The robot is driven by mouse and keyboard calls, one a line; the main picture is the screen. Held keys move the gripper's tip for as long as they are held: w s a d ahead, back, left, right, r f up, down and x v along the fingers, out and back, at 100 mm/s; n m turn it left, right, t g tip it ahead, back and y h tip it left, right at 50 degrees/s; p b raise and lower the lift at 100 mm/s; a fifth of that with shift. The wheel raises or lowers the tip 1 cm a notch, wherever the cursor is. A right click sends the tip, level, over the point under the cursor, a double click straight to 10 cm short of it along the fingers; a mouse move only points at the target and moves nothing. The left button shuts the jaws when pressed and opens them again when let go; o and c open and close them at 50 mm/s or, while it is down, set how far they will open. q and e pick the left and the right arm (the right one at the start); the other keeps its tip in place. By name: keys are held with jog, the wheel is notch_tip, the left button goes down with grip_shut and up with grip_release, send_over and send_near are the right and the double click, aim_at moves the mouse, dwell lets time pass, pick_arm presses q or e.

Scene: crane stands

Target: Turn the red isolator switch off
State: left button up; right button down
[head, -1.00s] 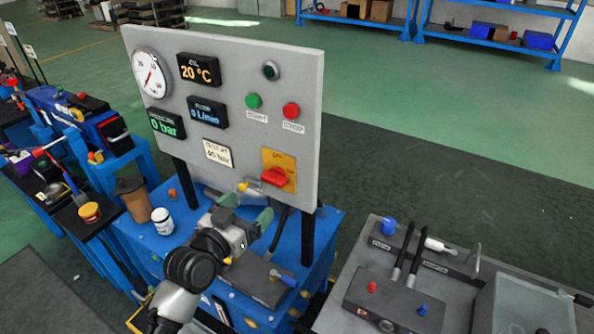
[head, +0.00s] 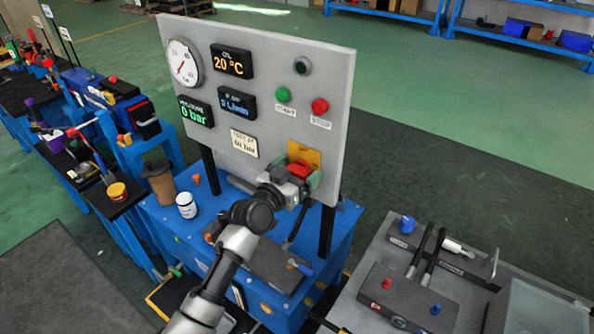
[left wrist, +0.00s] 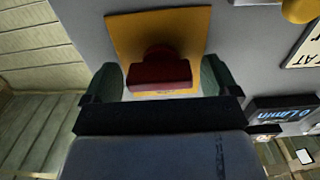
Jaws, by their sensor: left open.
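The red isolator switch (head: 301,168) sits on a yellow plate (head: 304,152) at the lower right of the grey upright panel (head: 262,62). My left gripper (head: 296,180) is at the switch, its green-tipped fingers apart. In the left wrist view the red switch handle (left wrist: 159,76) lies between the two open fingers (left wrist: 160,84), with a gap showing on each side. The yellow plate (left wrist: 192,34) is behind it. The handle's lower part is hidden by the gripper in the head view. My right gripper is not in view.
A white jar (head: 186,205) and a brown cup (head: 160,183) stand on the blue bench (head: 345,222), left of my arm. Green (head: 283,94) and red (head: 320,106) push buttons are above the switch. A grey bench (head: 372,247) stands at the right.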

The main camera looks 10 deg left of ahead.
pick_arm(q)
jog(key=c, duration=0.9)
jog(key=shift+n, duration=0.3)
jog(key=n+p, duration=0.1)
jog(key=n, duration=0.2)
jog(key=shift+a+n, duration=0.1)
jog(key=shift+n, duration=0.2)
jog(key=n, duration=0.4)
jog(key=shift+n+p, duration=0.3)
jog(key=shift+p, duration=0.1)
jog(key=n, duration=0.4)
jog(key=shift+a+n+p, duration=0.15)
jog(key=shift+n+p, duration=0.15)
jog(key=shift+p, duration=0.1)
jog(key=shift+f+n+p, duration=0.1)
jog(key=shift+n+p, duration=0.3)
jog(key=shift+n, duration=1.8)
